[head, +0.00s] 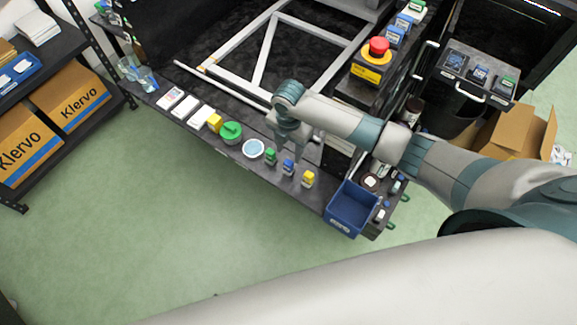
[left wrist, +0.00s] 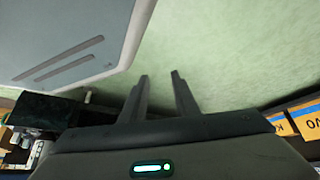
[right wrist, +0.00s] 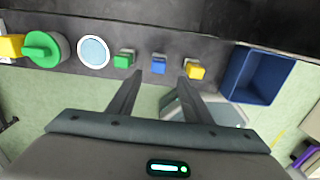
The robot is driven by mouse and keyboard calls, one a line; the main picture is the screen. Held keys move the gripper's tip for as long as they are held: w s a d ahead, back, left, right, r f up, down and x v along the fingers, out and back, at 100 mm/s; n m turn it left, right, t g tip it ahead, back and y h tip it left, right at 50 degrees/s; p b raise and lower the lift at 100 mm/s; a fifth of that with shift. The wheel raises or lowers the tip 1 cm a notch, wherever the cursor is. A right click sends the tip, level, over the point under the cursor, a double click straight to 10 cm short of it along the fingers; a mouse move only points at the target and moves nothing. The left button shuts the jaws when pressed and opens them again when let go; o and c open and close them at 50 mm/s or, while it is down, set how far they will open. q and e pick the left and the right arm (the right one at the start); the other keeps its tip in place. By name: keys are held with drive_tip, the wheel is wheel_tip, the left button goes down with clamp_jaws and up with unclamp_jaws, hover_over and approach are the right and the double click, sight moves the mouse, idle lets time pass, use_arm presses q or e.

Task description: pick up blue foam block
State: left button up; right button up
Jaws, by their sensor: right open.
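A small blue block (right wrist: 158,64) stands on the dark bench edge, between a green one (right wrist: 124,60) and a yellow one (right wrist: 196,70). I cannot tell its material. The blue block also shows in the head view (head: 288,168). My right gripper (right wrist: 161,70) is open and empty, with the blue block lined up between its fingertips in the right wrist view. In the head view my right gripper (head: 290,142) hangs over the bench beside the block, its tips partly hidden. My left gripper (left wrist: 160,77) is open and empty, pointing over the green floor.
A blue bin (head: 352,208) stands at the bench's right end. A red stop button (head: 378,48) is farther back.

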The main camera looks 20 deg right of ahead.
sight(289, 162)
wheel_tip(289, 162, down, 4)
drive_tip(key=shift+r, duration=0.15)
use_arm(q)
drive_tip(key=shift+s+a+f, duration=0.3)
drive_tip(key=shift+s, duration=0.35)
drive_tip(key=shift+w+r, duration=0.1)
use_arm(e)
drive_tip(key=shift+w+f, duration=0.1)
drive_tip(key=shift+f, duration=0.6)
wheel_tip(289, 162, down, 3)
drive_tip(key=shift+r+p, duration=0.1)
drive_tip(key=shift+p, duration=0.3)
drive_tip(key=shift+w+f, duration=0.1)
drive_tip(key=shift+f, duration=0.4)
use_arm(q)
drive_tip(key=shift+s+a+f+g, duration=0.15)
drive_tip(key=shift+s+f+g, duration=0.05)
drive_tip(key=shift+s, duration=0.3)
drive_tip(key=shift+s+a+f+g, duration=0.15)
drive_tip(key=shift+s+g, duration=0.05)
drive_tip(key=shift+s, duration=0.3)
use_arm(e)
clamp_jaws()
